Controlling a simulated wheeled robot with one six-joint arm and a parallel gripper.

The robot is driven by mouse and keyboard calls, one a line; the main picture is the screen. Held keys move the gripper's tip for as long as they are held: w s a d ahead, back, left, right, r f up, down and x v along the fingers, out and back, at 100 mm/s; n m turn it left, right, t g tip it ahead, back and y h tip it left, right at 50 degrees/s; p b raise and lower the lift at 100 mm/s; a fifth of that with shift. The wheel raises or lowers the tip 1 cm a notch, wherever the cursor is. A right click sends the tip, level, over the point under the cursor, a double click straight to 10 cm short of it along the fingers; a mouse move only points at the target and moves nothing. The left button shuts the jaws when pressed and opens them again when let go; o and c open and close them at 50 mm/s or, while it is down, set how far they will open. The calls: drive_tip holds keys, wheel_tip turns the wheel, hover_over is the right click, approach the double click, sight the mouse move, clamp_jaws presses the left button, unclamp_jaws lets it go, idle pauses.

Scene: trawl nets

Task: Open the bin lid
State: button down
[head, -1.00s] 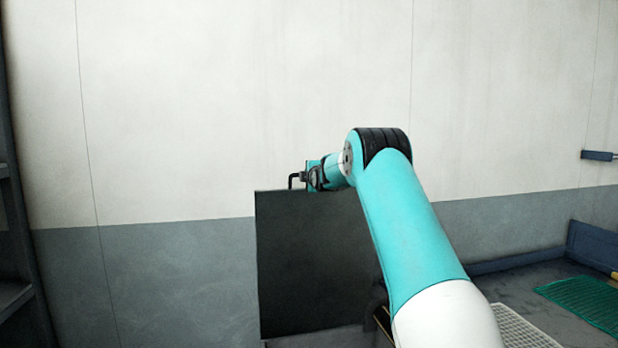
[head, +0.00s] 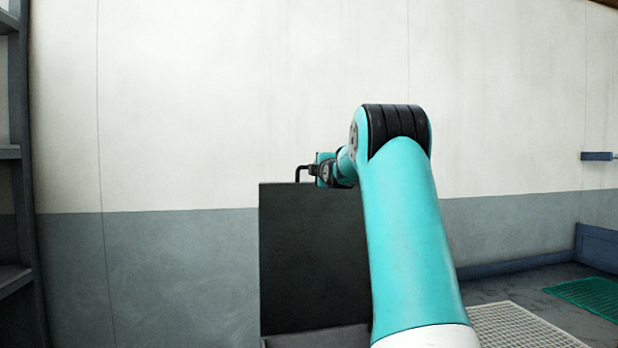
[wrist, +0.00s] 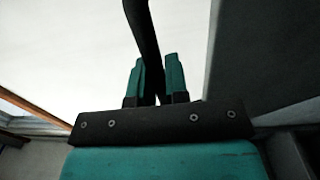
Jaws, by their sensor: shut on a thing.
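The bin lid (head: 312,262) is a flat dark panel that stands upright, close to vertical, in front of the wall in the head view. Its black bar handle (head: 304,170) sticks up at the top edge. My gripper (head: 324,170) is at that top edge, shut on the handle. In the wrist view the two teal fingers (wrist: 158,82) close around the black handle bar (wrist: 143,32). A dark panel, which looks like the lid, fills the right side there (wrist: 272,50). My arm covers the lid's right part, and the bin body is mostly hidden.
A two-tone wall (head: 180,270) stands behind the lid. Grey shelving (head: 15,210) is at the far left. A white grating (head: 520,325) and a green mat (head: 590,298) lie at the lower right. A dark floor area lies clear between them and the wall.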

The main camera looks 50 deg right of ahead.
drive_tip(key=c, duration=1.1)
unclamp_jaws()
drive_tip(key=shift+c, duration=0.2)
drive_tip(key=r+b+v, duration=0.1)
drive_tip(key=b+v, duration=0.6)
drive_tip(key=v, duration=1)
drive_tip(key=shift+s+f, duration=0.2)
drive_tip(key=shift+f, duration=0.3)
drive_tip(key=shift+a, duration=0.1)
